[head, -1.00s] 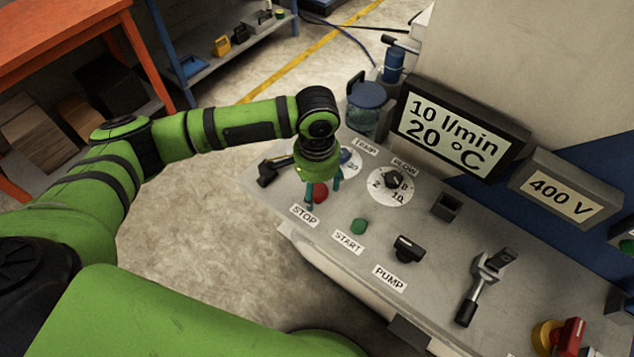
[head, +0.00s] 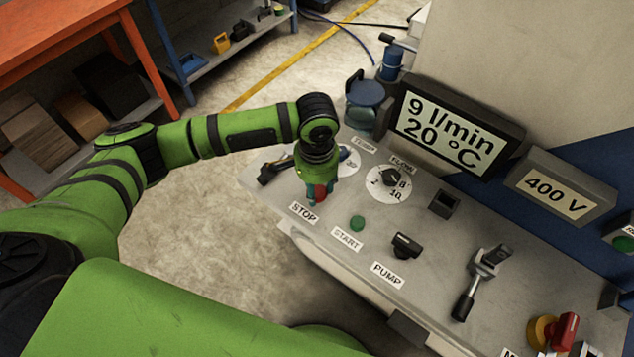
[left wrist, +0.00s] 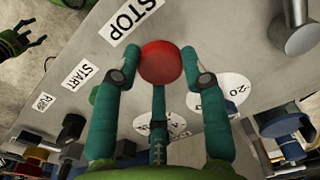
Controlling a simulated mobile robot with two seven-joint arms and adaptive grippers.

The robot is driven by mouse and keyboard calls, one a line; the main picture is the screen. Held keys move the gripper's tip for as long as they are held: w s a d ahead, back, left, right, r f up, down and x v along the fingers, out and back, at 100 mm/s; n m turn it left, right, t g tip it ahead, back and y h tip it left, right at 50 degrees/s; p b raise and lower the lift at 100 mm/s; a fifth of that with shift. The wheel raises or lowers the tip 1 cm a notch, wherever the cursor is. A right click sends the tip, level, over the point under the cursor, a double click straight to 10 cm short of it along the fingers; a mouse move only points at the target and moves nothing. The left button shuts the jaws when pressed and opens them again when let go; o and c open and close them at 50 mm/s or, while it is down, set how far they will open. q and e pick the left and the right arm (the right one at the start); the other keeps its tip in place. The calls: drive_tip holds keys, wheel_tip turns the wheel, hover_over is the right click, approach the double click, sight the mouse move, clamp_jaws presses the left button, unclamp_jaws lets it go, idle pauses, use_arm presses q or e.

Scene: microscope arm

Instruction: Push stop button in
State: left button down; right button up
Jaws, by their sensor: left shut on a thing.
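The red stop button (head: 320,192) sits on the grey control panel (head: 425,217) above the STOP label (head: 303,212). My left gripper (head: 319,194) points down over it and is shut on it. In the left wrist view the round red cap of the stop button (left wrist: 161,62) lies between the teal fingertips of my left gripper (left wrist: 160,78), with one finger on each side and a third below. How far in the button sits cannot be told. My right gripper (left wrist: 32,38) shows at the upper left of the left wrist view, its fingers apart and empty.
A green start button (head: 357,223), a black pump knob (head: 405,246) and a numbered flow dial (head: 390,180) are close by on the panel. A lever (head: 480,283) stands farther right. The display (head: 452,127) reads 9 l/min and 20 °C.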

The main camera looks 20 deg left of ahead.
sight(316, 191)
use_arm(q)
drive_tip(key=c, duration=0.7)
unclamp_jaws()
drive_tip(key=shift+s+a+f, duration=0.1)
drive_tip(key=shift+s+f, duration=0.15)
drive_tip(key=shift+f, duration=0.05)
drive_tip(key=shift+o, duration=0.2)
drive_tip(key=shift+w, duration=0.1)
drive_tip(key=shift+r, duration=0.15)
drive_tip(key=shift+r, duration=0.25)
wheel_tip(316, 191, up, 11)
drive_tip(key=shift+r, duration=0.2)
